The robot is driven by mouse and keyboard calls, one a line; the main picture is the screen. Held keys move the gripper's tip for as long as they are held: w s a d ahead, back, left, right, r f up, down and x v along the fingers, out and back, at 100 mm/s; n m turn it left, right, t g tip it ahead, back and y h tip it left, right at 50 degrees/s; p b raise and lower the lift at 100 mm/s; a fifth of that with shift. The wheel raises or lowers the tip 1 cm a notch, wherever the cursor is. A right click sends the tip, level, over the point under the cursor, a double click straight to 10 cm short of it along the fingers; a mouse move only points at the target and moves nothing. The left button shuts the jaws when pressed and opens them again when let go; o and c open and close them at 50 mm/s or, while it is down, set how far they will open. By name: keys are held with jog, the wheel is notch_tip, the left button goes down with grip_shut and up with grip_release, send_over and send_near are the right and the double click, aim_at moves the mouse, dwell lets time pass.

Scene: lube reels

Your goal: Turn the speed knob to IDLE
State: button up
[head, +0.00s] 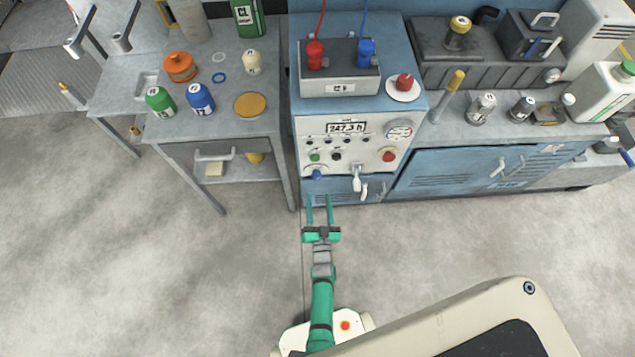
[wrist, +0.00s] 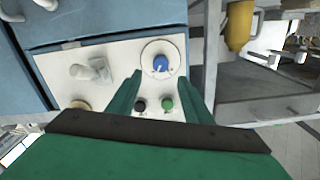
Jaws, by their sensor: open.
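A blue knob (head: 317,174) sits low on the left of the blue cabinet's light control panel (head: 350,143). It seems to be the speed knob, but I cannot read its labels. In the wrist view the blue knob (wrist: 160,62) is on a round white dial, and its pointer position is too small to tell. My gripper (head: 320,198) is open and empty, in front of and below the panel in the head view. In the wrist view my gripper's fingers (wrist: 161,78) frame the knob from both sides, apart from it.
A green button (wrist: 167,103) and a black button (wrist: 140,104) are close to the knob. A pale lever (head: 357,180) sticks out to its right in the head view. A metal table (head: 220,125) stands left of the cabinet. The floor in front is clear.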

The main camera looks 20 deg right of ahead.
aim_at(317, 179)
jog(key=x, duration=0.7)
jog(key=shift+w+d, duration=0.1)
jog(key=shift+w, duration=0.2)
jog(key=c, duration=1.1)
